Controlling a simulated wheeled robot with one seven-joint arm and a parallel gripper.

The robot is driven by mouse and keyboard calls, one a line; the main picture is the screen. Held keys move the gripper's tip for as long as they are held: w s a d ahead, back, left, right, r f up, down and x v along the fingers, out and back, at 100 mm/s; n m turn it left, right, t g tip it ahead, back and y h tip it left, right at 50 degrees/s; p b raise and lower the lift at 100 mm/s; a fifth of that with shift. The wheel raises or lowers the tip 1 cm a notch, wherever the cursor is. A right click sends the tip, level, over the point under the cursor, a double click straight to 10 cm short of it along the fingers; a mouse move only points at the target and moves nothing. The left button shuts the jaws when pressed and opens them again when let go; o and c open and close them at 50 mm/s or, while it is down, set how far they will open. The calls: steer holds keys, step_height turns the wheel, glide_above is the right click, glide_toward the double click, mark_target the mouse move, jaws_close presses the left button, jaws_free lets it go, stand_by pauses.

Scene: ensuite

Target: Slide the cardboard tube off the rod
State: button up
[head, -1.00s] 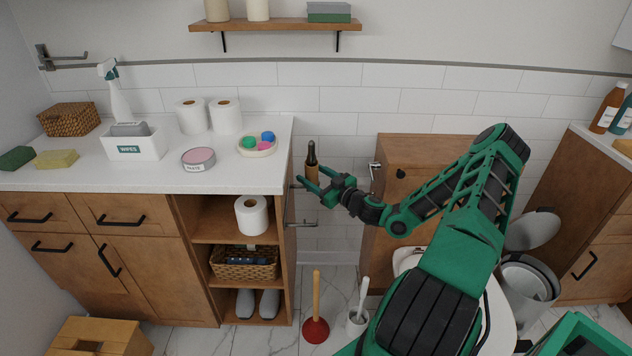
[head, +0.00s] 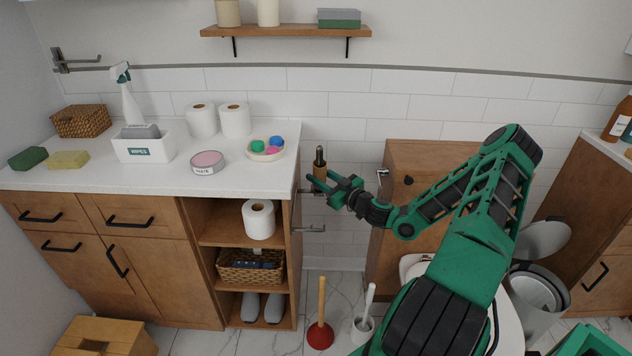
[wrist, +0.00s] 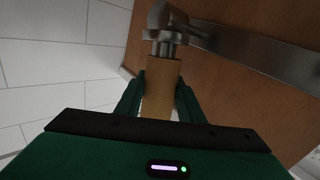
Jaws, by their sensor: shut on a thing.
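The cardboard tube (wrist: 161,84) is a short plain brown cylinder between my two fingers in the wrist view. My gripper (wrist: 158,100) is shut on it. A metal rod piece (wrist: 166,46) with a thick rounded end meets the tube's far end, so the tube still lines up with it. How far the rod runs inside is hidden. In the head view the tube (head: 320,172) stands nearly upright between the fingers of my gripper (head: 330,185), beside the counter's right end, with a dark piece above it.
A metal bar (wrist: 265,55) runs along a brown wooden panel (wrist: 225,85) close to my gripper. Another metal holder (head: 310,229) juts from the cabinet side below. The white counter (head: 240,180) is close on the left. A plunger (head: 320,335) stands on the floor.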

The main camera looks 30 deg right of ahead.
steer(key=s+a+r, duration=0.2)
steer(key=s+r, duration=0.1)
steer(key=r, duration=1.7)
steer(key=shift+s+a+r, duration=0.2)
steer(key=shift+r, duration=0.15)
stand_by(0.9)
